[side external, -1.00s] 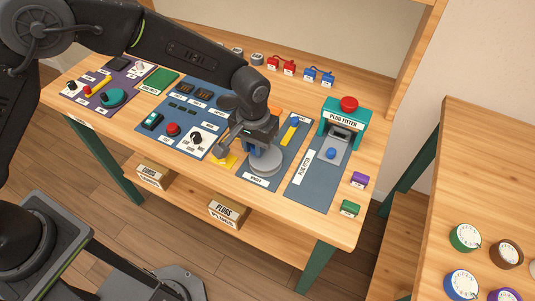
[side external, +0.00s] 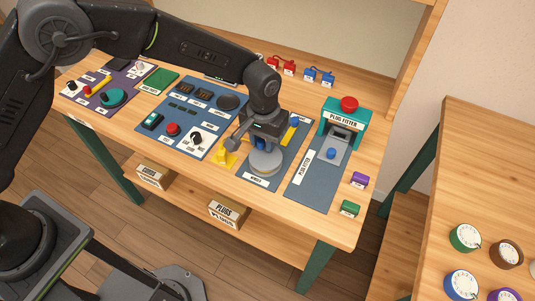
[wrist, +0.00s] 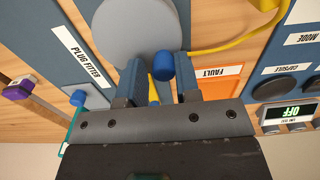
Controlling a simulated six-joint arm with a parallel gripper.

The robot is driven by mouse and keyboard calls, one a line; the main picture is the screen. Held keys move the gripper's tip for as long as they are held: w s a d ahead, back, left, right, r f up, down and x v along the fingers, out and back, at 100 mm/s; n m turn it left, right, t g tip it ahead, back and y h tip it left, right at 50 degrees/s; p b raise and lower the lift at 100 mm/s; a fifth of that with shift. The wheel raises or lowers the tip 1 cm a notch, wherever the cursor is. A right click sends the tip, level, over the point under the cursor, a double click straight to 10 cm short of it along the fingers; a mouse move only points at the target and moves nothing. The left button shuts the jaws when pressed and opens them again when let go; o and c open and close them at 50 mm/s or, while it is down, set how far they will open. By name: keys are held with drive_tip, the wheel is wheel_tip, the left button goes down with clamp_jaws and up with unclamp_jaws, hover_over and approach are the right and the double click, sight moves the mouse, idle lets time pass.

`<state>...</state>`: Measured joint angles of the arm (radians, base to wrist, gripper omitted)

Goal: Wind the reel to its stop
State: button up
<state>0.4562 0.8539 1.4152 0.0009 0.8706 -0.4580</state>
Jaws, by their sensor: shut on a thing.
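The reel is a grey disc (side external: 266,163) on the blue-grey winder panel (side external: 254,182) in the side view. Its disc also fills the top middle of the wrist view (wrist: 135,25). A blue crank knob (wrist: 163,66) stands at the reel's edge. My gripper (side external: 262,143) reaches down over the far side of the reel. In the wrist view its two fingers (wrist: 160,80) are either side of the knob, shut on it. The knob's base and the finger contact are partly hidden.
The plug fitter (side external: 345,117), with a red top button, stands right of the winder. A yellow cable (wrist: 230,38) runs from the reel area past an orange fault panel (wrist: 213,82). A yellow holder (side external: 224,160) and a black dial (side external: 196,138) lie to the left.

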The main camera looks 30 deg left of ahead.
drive_tip(key=shift+d, duration=0.55)
drive_tip(key=shift+c, duration=1)
drive_tip(key=shift+d, duration=0.15)
drive_tip(key=shift+w+d, duration=0.1)
drive_tip(key=shift+d, duration=0.6)
drive_tip(key=o, duration=0.6)
drive_tip(key=shift+c, duration=0.2)
